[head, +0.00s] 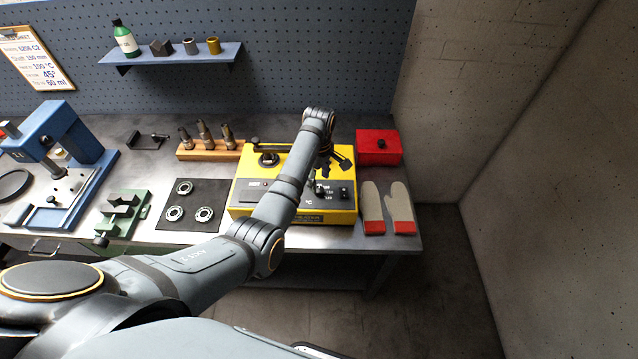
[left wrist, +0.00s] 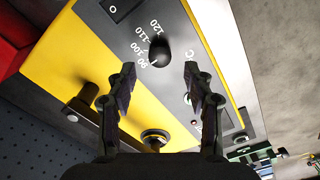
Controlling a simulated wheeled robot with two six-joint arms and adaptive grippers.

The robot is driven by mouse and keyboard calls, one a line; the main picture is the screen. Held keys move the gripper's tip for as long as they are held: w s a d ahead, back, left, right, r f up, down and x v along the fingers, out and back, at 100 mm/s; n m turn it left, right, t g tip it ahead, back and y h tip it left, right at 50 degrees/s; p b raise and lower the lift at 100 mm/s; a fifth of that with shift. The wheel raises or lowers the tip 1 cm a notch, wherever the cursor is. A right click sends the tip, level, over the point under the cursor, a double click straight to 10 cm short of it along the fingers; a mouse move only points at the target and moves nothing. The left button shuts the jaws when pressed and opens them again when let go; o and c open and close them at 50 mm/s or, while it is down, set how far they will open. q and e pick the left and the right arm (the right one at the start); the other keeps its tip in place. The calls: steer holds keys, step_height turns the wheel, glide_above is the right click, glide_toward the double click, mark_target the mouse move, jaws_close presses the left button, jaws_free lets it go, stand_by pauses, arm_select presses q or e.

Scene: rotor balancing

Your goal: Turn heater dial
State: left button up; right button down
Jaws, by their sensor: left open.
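The yellow heater (head: 243,194) stands on the bench, under my left arm. Its black dial (left wrist: 158,52) shows in the left wrist view on a grey panel with printed numbers from 90 to 120. My left gripper (head: 329,172) is over the right part of the heater in the head view. In the left wrist view the left gripper (left wrist: 160,70) is open, with one finger to each side of the dial. Whether the fingers touch the dial cannot be told. The dial is hard to make out in the head view. My right gripper is not in view.
A red box (head: 378,147) stands behind the heater at right, and oven mitts (head: 388,205) lie to its right. A dark mat (head: 190,222) with bearing rings, a wooden tool block (head: 205,154) and a blue press (head: 75,140) are to the left. A rocker switch (left wrist: 113,9) is near the dial.

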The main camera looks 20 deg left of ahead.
mark_target(319, 189)
arm_select(q)
steer(key=shift+f+p, duration=0.3)
steer(key=shift+f, duration=1.9)
jaws_close()
